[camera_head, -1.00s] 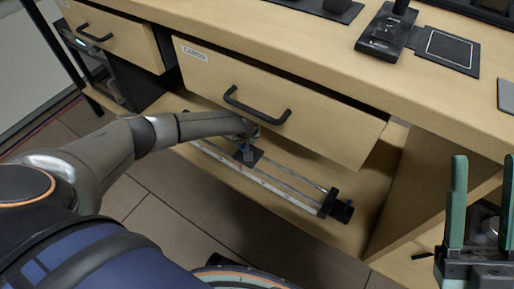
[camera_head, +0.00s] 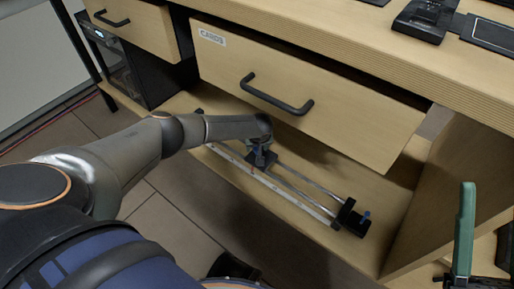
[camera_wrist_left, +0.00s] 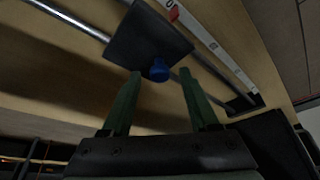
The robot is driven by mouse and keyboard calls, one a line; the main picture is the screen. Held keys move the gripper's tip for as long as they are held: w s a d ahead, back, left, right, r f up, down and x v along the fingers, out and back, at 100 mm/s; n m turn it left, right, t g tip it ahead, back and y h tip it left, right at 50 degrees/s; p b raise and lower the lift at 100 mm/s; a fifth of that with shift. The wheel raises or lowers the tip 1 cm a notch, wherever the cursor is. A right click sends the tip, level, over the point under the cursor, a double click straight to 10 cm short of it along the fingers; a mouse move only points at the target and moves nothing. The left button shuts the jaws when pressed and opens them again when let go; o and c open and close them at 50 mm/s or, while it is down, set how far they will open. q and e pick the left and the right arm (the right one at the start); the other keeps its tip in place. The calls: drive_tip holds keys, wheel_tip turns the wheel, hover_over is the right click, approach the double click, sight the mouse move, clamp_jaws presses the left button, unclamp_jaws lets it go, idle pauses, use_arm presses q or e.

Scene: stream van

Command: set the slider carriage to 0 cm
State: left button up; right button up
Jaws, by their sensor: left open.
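The slider has two metal rails (camera_head: 305,183) and a white scale strip (camera_head: 268,182) on the low shelf under the drawers. Its carriage is a dark plate (camera_head: 264,160) on the rails, left of the black end block (camera_head: 350,218). In the left wrist view the carriage plate (camera_wrist_left: 146,38) carries a blue knob (camera_wrist_left: 159,72). My left gripper (camera_wrist_left: 159,77) is open, its green fingers on either side of the knob; contact cannot be told. In the head view my left gripper (camera_head: 262,146) partly hides the carriage. My right gripper (camera_head: 488,226) is at the right edge, partly cut off, fingers apart.
A drawer labelled CARDS (camera_head: 300,90) sticks out above the slider, close over my left wrist. Another drawer (camera_head: 135,27) is at the upper left. The shelf's right panel (camera_head: 450,185) stands beyond the end block. A red mark (camera_wrist_left: 173,14) shows by the scale strip.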

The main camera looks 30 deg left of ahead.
use_arm(q)
drive_tip(key=shift+c, duration=0.4)
clamp_jaws()
idle(0.9)
